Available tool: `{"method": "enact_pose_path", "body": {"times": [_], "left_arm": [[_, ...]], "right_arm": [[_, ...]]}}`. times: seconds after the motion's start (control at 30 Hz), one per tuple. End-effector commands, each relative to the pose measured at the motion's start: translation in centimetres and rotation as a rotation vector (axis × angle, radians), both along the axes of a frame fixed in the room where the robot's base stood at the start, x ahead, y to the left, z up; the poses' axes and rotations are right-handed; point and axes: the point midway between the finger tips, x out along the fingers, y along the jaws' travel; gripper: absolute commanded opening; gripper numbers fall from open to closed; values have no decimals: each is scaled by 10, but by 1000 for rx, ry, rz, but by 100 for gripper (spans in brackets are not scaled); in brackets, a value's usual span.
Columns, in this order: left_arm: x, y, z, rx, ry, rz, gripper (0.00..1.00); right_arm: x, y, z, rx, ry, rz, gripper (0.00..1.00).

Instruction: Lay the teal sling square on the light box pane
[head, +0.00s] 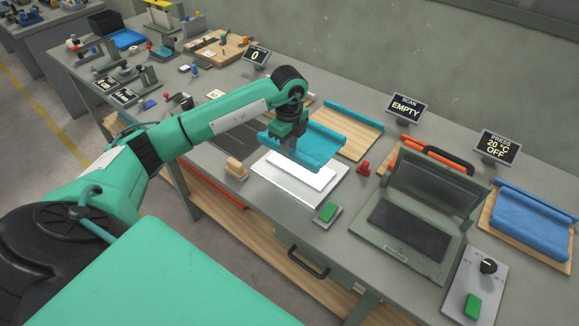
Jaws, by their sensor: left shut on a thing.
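My left gripper (288,138) is shut on the teal sling (317,146), at the middle of the picture. The sling hangs under the fingers over the far part of the light box pane (308,179). The pane is a bright white rectangle in a pale frame on the grey bench, and its near part is bare. I cannot tell whether the sling touches the pane. The gripper hides part of the sling. My right gripper is not in view.
A green button box (327,212) and a wooden block (236,169) flank the light box. A red piece (364,168) stands to its right. Further right are an open press (420,210) and a blue sling (527,222) on a board. A wooden board (349,137) lies behind.

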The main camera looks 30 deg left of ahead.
Motion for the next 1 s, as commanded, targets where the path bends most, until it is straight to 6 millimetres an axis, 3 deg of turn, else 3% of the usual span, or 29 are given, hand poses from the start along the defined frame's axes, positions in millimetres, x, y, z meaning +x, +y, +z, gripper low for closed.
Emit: {"method": "enact_pose_path", "body": {"times": [0.2, 0.47, 0.7, 1.0], "left_arm": [[0, 0, -46, -1, 2, 1, 0], [0, -1, -68, -1, 1, -1, 0], [0, -1, -101, -1, 1, 0, 0], [0, -1, -106, 0, -2, -1, 0]], "right_arm": [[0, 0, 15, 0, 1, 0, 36], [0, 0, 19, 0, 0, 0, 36], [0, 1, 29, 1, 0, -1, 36], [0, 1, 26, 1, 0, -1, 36]]}}
